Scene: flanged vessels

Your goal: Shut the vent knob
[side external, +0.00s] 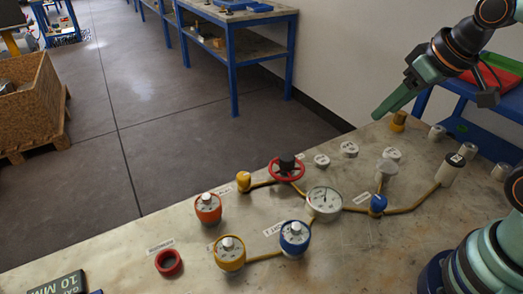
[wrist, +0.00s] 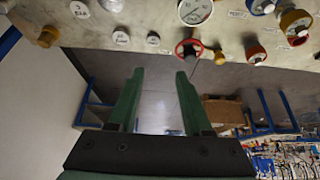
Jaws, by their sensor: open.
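Three round valves with white knobs stand on the worktop in the side external view: an orange one (side external: 208,209), a yellow one (side external: 230,254) and a blue one (side external: 294,239). Their small labels are too blurred for me to tell which is the vent knob. A red handwheel (side external: 287,168) sits behind them and shows in the wrist view (wrist: 189,48). My gripper (side external: 378,113) is raised at the far right, well away from these valves. In the wrist view my gripper (wrist: 160,72) is open, with nothing between its fingers.
A white gauge (side external: 324,203) stands among yellow pipes. Several pale caps (side external: 349,150) lie along the back. A red ring (side external: 168,263) is at the front left. A blue-legged bench (side external: 240,30) and a wooden crate (side external: 32,105) stand beyond. The air above the worktop's left side is clear.

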